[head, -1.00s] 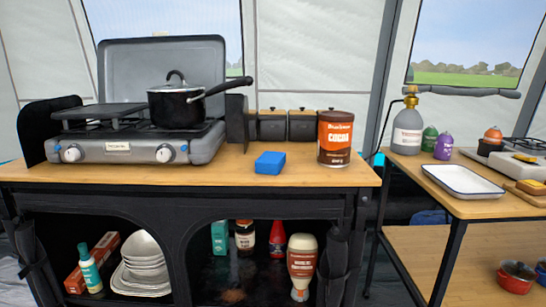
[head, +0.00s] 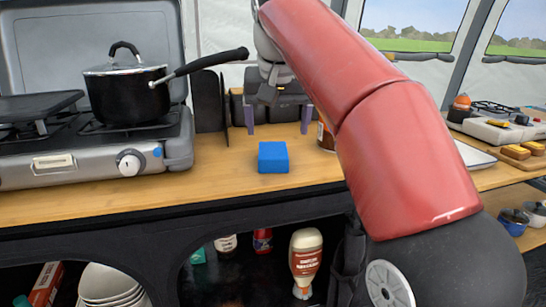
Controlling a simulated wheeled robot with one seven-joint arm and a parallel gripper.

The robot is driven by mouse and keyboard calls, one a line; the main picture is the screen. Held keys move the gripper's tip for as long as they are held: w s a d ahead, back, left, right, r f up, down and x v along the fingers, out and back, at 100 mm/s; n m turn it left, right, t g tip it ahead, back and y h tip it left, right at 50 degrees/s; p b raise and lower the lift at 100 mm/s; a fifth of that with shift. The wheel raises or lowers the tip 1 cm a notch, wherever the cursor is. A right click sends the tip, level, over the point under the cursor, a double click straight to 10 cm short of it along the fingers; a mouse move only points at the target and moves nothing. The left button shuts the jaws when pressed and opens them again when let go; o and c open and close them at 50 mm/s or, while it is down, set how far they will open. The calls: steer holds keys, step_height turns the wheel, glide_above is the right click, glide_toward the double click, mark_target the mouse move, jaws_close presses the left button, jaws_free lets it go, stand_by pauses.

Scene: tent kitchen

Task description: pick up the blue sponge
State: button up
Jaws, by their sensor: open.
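The blue sponge (head: 273,158) lies flat on the wooden counter top, near its front edge and right of the stove. My gripper (head: 278,128) is open and empty, its two fingers pointing down and spread apart. In the picture it is just above the sponge, apart from it, and seems to be farther back over the counter. The sponge is fully in view.
A gas stove (head: 90,155) bears a black pot (head: 125,95) whose handle reaches right toward my gripper. The cocoa tin (head: 326,138) is mostly hidden behind my arm. Dark canisters stand behind my gripper. Bare counter surrounds the sponge.

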mark_target(273, 150)
steer(key=shift+a+b+x, duration=0.2)
steer(key=shift+b+x, duration=0.3)
steer(key=shift+x, duration=1.25)
steer(key=shift+a+b+x, duration=0.2)
steer(key=shift+b+x, duration=0.25)
steer(key=shift+x, duration=1.3)
steer(key=shift+f, duration=0.25)
steer(key=c, duration=1.1)
steer(key=shift+o, duration=0.2)
steer(key=shift+r, duration=0.1)
step_height(273, 150, up, 4)
steer(key=shift+s+r+p, duration=0.1)
steer(key=shift+s+p, duration=0.05)
steer(key=shift+p, duration=0.65)
steer(key=s+b, duration=0.3)
steer(key=s, duration=1.4)
steer(key=shift+s+d+f, duration=0.2)
steer(key=shift+s+d, duration=0.1)
steer(key=shift+s, duration=0.05)
